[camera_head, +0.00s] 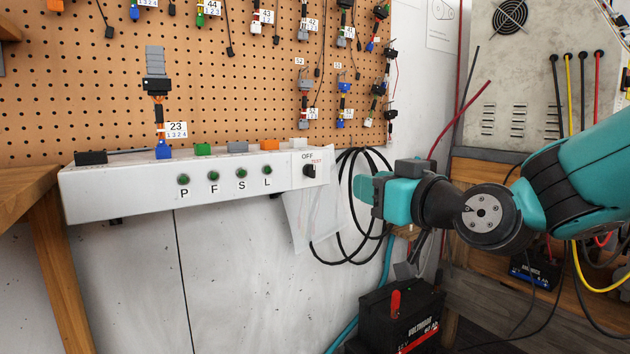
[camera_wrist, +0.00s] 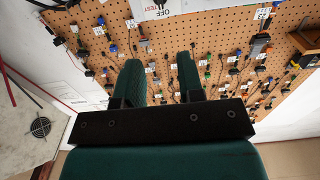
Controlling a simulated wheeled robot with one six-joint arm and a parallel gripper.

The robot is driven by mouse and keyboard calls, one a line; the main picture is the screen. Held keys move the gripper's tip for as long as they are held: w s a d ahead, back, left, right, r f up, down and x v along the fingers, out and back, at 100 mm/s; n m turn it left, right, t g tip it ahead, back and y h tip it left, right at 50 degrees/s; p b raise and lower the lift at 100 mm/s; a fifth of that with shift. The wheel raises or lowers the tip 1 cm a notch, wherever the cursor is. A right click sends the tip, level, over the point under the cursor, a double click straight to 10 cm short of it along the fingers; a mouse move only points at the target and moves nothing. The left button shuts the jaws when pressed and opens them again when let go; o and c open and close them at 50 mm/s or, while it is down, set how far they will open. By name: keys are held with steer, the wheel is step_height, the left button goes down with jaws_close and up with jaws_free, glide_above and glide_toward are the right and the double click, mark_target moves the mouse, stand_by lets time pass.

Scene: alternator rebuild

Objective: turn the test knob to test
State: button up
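The black test knob (camera_head: 309,171) is on the right end of the white test box (camera_head: 130,195), beside the printed words OFF and TEST. Which word it points to is too small to tell. My gripper (camera_head: 362,188) is to the right of the knob and slightly lower in the head view, apart from it and pointing left. In the wrist view my gripper (camera_wrist: 158,62) shows two green fingers with an empty gap between them. The OFF and TEST label (camera_wrist: 160,8) shows at the top edge there, beyond the fingertips; the knob is not clearly visible.
A clear plastic bag (camera_head: 305,215) and coiled black cables (camera_head: 350,215) hang just below and right of the knob. A battery (camera_head: 400,318) stands below my arm. The pegboard (camera_head: 100,60) with several connectors is above the box.

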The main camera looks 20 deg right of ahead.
mark_target(314, 168)
steer(key=p+x, duration=0.5)
steer(key=p, duration=0.1)
steer(key=p+x, duration=0.5)
steer(key=p, duration=0.1)
steer(key=p+x, duration=0.5)
steer(key=p, duration=0.1)
steer(key=shift+w+a+r, duration=0.15)
steer(key=shift+w+r, duration=0.05)
steer(key=shift+r, duration=0.1)
steer(key=shift+w+a+f+p, duration=0.15)
steer(key=shift+w+f+p, duration=0.1)
steer(key=shift+w+p, duration=0.3)
steer(key=c, duration=0.6)
